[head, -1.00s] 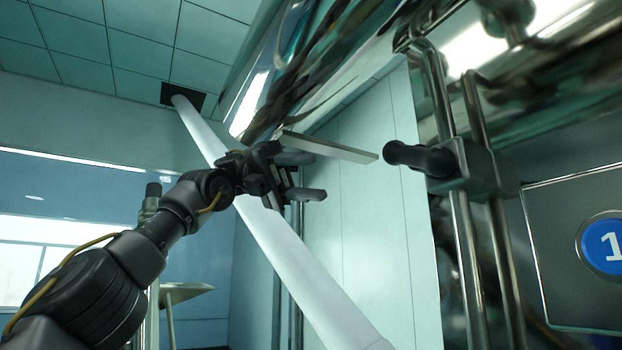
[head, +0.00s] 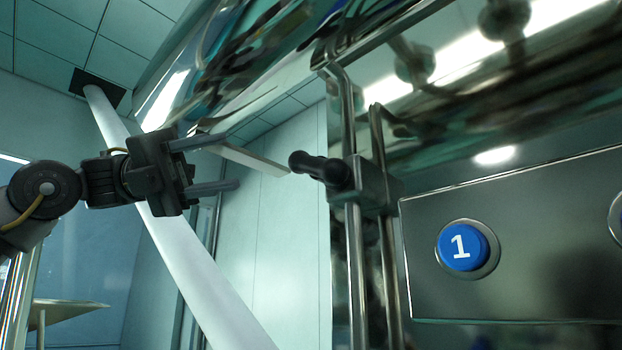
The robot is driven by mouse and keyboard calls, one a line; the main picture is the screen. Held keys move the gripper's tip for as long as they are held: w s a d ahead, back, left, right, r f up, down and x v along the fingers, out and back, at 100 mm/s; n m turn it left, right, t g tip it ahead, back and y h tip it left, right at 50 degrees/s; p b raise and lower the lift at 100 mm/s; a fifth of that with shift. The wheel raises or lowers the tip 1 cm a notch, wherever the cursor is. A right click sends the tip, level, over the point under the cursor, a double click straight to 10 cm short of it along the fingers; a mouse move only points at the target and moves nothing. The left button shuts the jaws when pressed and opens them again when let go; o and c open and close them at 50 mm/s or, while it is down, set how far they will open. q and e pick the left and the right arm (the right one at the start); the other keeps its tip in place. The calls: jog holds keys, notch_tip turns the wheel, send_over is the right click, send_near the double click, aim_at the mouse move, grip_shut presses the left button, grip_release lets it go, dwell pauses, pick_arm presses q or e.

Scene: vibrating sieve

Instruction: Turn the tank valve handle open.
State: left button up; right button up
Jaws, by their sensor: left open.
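A flat pale metal bar (head: 255,162), which looks like the tank valve handle, slopes down to the right below the shiny tank in the head view. Its right end appears close to a black cylindrical knob (head: 318,168). My left gripper (head: 226,163) comes in from the left, open, its two fingers pointing right. In the picture the bar crosses the space between the fingertips, with its left end near the upper finger. I cannot tell from this view whether they touch. My right gripper is not in view.
The black knob sits on a block clamped to vertical metal pipes (head: 357,270). To the right is a metal panel (head: 550,260) with a blue button (head: 462,247) marked 1. A slanted white pipe (head: 170,228) passes behind my gripper. A small table (head: 75,308) stands lower left.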

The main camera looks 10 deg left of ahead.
aim_at(302, 166)
pick_arm(q)
jog(key=d+t+p, duration=0.1)
jog(key=d, duration=0.3)
jog(key=w+d+n+t+p, duration=0.1)
jog(key=d, duration=0.3)
jog(key=w+d+t+p, duration=0.1)
jog(key=d, duration=0.3)
jog(key=shift+w+d+n+t, duration=0.1)
jog(key=shift+w+n+t, duration=0.15)
jog(key=shift+n+t, duration=0.15)
jog(key=shift+s+d+f, duration=0.1)
jog(key=shift+d, duration=0.05)
jog(key=shift+d, duration=0.1)
jog(key=shift+c, duration=0.2)
